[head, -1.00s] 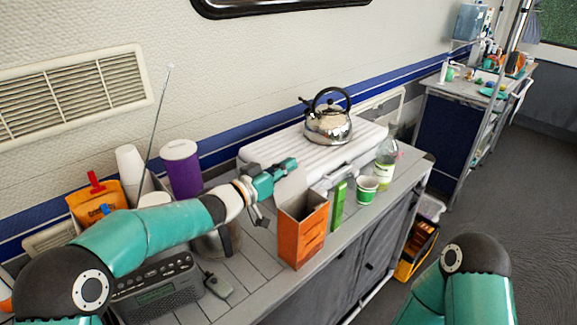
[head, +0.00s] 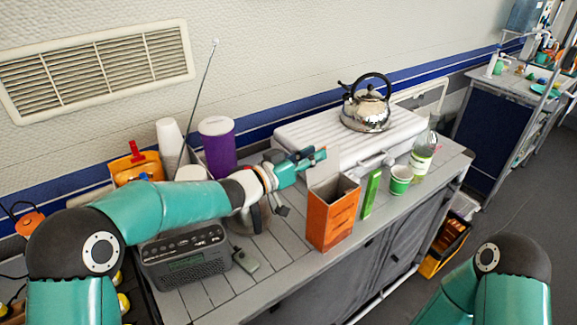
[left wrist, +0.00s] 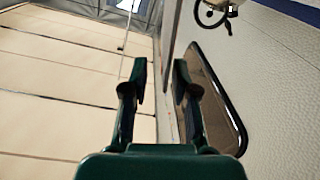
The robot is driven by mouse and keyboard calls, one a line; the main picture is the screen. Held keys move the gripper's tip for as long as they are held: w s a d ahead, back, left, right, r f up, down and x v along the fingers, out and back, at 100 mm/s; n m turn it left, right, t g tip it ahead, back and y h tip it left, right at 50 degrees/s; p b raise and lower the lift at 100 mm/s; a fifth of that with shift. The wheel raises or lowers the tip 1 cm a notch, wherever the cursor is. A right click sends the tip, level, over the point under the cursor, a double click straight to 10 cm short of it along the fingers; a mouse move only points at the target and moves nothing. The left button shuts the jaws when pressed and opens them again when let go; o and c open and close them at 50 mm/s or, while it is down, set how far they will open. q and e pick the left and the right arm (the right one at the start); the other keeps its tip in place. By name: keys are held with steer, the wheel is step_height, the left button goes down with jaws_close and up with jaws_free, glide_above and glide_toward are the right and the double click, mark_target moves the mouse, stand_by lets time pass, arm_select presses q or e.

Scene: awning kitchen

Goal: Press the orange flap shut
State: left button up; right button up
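The orange box (head: 332,220) stands upright on the counter, its top open. Its pale flap (head: 324,172) stands up from the left side of the opening. My left gripper (head: 317,157) is just behind and left of the flap, near its upper part; I cannot tell whether they touch. In the left wrist view the two fingers (left wrist: 160,90) are apart, with nothing clearly held between them. My right gripper is out of view; only part of the right arm shows at lower right.
A green box (head: 371,193), a green cup (head: 400,180) and a bottle (head: 422,158) stand right of the orange box. A kettle (head: 367,110) sits on a white case (head: 300,133) behind. A radio (head: 186,258) and purple cup (head: 217,145) are at left.

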arm_select(q)
steer(key=v, duration=0.8)
steer(key=shift+a, duration=0.25)
steer(key=shift+s, duration=0.1)
